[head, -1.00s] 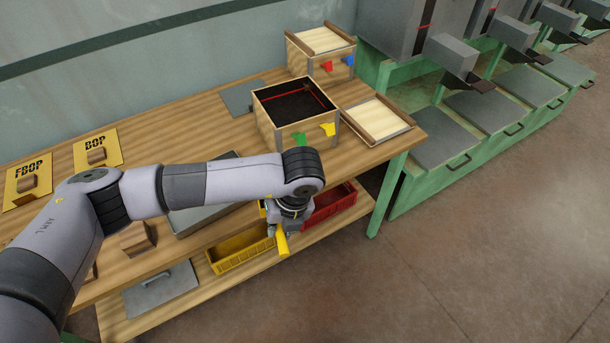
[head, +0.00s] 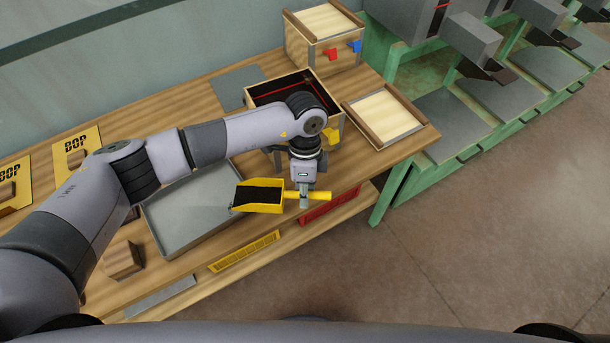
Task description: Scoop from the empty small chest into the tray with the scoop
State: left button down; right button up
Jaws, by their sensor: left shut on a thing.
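My left gripper (head: 304,198) is shut on the handle of the yellow scoop (head: 275,208). The scoop's pan points left and holds dark, black material (head: 258,195). It is above the front edge of the bench, just right of the grey metal tray (head: 163,243), whose visible floor looks bare. The open small wooden chest (head: 265,99) stands behind my left wrist, which hides much of it. Its inside looks dark, with a red line along the wall, and a yellow tab shows on its front. My right gripper is not in view.
A lidded wooden chest (head: 320,58) with red and blue tabs stands at the back. A loose wooden lid (head: 385,115) lies on the right of the bench. Green-framed machines stand right.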

pick_arm(q)
jog(key=shift+s+a+r, duration=0.15)
jog(key=shift+r, duration=0.2)
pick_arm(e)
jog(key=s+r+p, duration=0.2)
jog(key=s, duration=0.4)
pick_arm(q)
jog(key=a+r+h, duration=0.2)
jog(key=a+r, duration=0.1)
jog(key=a+r+h+b, duration=0.1)
jog(key=a+r+h, duration=0.1)
jog(key=a+r, duration=0.1)
jog(key=shift+s+a, duration=0.15)
jog(key=shift+s, duration=0.05)
jog(key=a+r+m+h+b, duration=0.1)
jog(key=a+r+h+b, duration=0.1)
jog(key=a+r+h, duration=0.2)
jog(key=a+r+g+h+b, duration=0.1)
jog(key=a+r+h+b, duration=0.2)
jog(key=a+h, duration=0.3)
jog(key=a+r, duration=0.1)
jog(key=a, duration=0.4)
jog(key=shift+w+m, duration=0.35)
jog(key=shift+m, duration=0.05)
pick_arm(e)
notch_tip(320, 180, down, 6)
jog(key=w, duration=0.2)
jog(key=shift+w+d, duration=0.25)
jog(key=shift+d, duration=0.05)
